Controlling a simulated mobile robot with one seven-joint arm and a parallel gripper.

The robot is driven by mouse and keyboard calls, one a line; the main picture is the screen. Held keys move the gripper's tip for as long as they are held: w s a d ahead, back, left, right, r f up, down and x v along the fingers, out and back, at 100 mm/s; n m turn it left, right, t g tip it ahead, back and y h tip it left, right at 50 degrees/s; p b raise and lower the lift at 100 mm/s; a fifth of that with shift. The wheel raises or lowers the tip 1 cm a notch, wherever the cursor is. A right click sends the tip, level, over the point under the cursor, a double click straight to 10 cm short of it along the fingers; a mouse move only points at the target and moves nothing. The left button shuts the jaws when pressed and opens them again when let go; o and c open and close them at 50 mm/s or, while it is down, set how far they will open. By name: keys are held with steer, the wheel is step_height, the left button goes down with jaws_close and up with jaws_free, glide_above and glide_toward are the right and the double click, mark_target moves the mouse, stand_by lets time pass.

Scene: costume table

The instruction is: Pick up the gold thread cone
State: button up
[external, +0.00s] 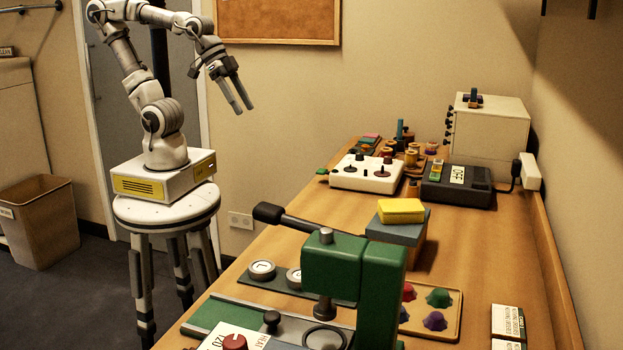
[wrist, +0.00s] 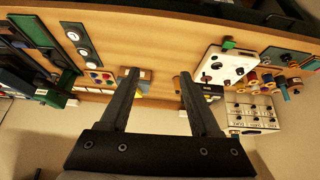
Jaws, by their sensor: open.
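Several small thread spools and cones stand in a cluster at the far end of the wooden table (external: 470,240). A gold-orange one (external: 411,158) shows among them, partly hidden behind the white control box; at this size I cannot tell for sure that it is the gold thread cone. The cluster also shows at the right of the wrist view, with a gold-coloured piece (wrist: 267,78) in it. My gripper (external: 243,110) is open and empty, raised in the air left of the table. In the wrist view its two fingers (wrist: 159,72) are apart with nothing held between them.
A white control box (external: 366,174) and a dark box (external: 457,186) stand in front of the spools. A white cabinet (external: 490,135) is behind them at right. A green press (external: 350,262) fills the near table. A yellow block (external: 401,211) sits mid-table.

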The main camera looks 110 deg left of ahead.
steer(key=w+f+t+p, duration=0.1)
steer(key=w+t, duration=0.1)
steer(key=w, duration=1.1)
steer(key=n+t+y+p, duration=0.3)
steer(key=t+y, duration=0.1)
steer(key=t, duration=0.1)
glide_toward(412, 190)
steer(key=x, duration=0.2)
steer(key=r+x, duration=0.1)
steer(key=x, duration=0.2)
steer(key=a+p+x, duration=0.1)
steer(key=x, duration=0.1)
steer(key=shift+w+a+r, duration=0.1)
steer(key=shift+w+a, duration=0.05)
steer(key=shift+w, duration=0.25)
steer(key=shift+a+p+x, duration=0.15)
steer(key=shift+p+x, duration=0.1)
steer(key=shift+x, duration=1.05)
steer(key=shift+a+p+x, duration=0.1)
steer(key=shift+p+x, duration=0.15)
steer(key=shift+x, duration=1.1)
steer(key=shift+s, duration=0.15)
jaws_close()
